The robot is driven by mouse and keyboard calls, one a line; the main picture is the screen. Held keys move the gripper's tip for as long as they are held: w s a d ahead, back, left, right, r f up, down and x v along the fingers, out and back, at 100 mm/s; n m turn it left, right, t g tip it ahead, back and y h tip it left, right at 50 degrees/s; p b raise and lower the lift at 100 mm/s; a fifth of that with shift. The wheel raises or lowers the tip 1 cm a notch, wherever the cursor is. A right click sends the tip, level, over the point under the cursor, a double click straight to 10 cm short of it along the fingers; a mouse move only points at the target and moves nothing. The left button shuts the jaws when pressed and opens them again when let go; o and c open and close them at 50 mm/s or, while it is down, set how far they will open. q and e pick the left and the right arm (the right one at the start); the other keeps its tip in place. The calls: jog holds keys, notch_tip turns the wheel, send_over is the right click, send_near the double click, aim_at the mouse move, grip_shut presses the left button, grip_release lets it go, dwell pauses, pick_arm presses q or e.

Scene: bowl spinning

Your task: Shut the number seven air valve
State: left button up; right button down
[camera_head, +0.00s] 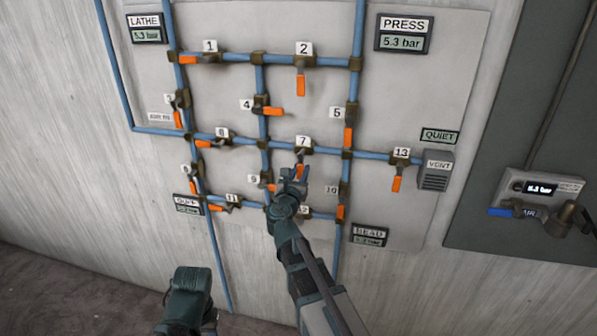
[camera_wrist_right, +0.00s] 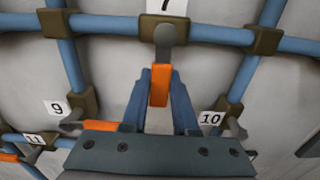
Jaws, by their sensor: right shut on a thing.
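The number seven valve (camera_head: 303,149) sits on the horizontal blue pipe at the middle of the wall panel. Its orange handle (camera_head: 300,171) points down, across the pipe; it also shows in the right wrist view (camera_wrist_right: 160,86). My right gripper (camera_head: 296,174) is at this handle from below. In the right wrist view its two blue fingers (camera_wrist_right: 160,90) are shut on the orange handle, one on each side. The number seven label (camera_wrist_right: 167,6) is cut off at the top there. A dark teal part of my left arm (camera_head: 188,292) is low at the left; its fingers cannot be made out.
Valve 9 (camera_head: 268,187) and valve 10 (camera_head: 342,211) are close beside my right gripper. My right arm partly covers valve 12. The LATHE (camera_head: 147,35) and PRESS (camera_head: 402,43) gauges read 5.3 bar.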

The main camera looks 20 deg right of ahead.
dwell(0.5)
jog(key=c, duration=0.7)
grip_release()
jog(key=shift+s, duration=0.1)
